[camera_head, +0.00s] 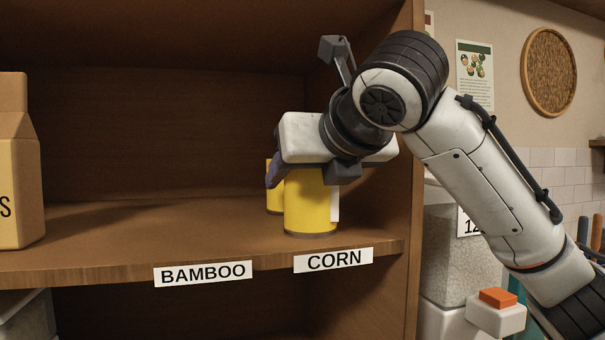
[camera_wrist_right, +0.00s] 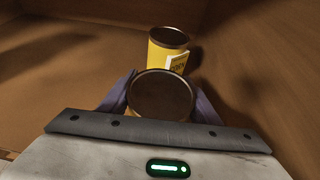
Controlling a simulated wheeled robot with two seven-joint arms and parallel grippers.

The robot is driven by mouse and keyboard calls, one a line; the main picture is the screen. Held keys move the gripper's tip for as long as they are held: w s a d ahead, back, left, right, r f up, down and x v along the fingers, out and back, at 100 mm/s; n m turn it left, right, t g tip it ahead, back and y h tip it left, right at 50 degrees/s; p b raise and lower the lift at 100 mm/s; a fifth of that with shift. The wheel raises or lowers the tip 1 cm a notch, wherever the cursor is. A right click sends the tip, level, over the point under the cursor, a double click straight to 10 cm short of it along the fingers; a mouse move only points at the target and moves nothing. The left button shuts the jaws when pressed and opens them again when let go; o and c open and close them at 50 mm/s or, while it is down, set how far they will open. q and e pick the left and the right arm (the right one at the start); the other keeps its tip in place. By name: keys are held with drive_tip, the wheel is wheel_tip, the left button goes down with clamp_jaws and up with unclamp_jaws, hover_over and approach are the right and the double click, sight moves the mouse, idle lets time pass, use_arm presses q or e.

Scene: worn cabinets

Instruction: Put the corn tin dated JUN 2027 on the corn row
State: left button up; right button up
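A yellow tin (camera_head: 311,203) with a dark rim stands upright at the shelf front, above the CORN label (camera_head: 333,260). A white tag (camera_head: 335,206) shows at its right side. My right gripper (camera_head: 300,172) comes down over it from above. In the right wrist view, the fingers lie close against both sides of this tin (camera_wrist_right: 162,92), and the gripper looks shut on it. A second yellow tin (camera_head: 273,188) stands behind it; its CORN tag shows in the right wrist view (camera_wrist_right: 178,62). No date is readable on either tin. My left gripper is out of view.
The wooden shelf (camera_head: 110,250) is bare above the BAMBOO label (camera_head: 203,273). A brown carton (camera_head: 18,165) stands at the far left. The cabinet's right side wall (camera_head: 405,215) is close to my right arm.

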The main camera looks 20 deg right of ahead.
drive_tip(key=o, duration=0.4)
drive_tip(key=shift+r, duration=0.1)
drive_tip(key=shift+s+r, duration=0.2)
drive_tip(key=v, duration=1.1)
drive_tip(key=shift+s+r+b, duration=0.15)
drive_tip(key=shift+s+b, duration=0.1)
drive_tip(key=shift+b, duration=0.05)
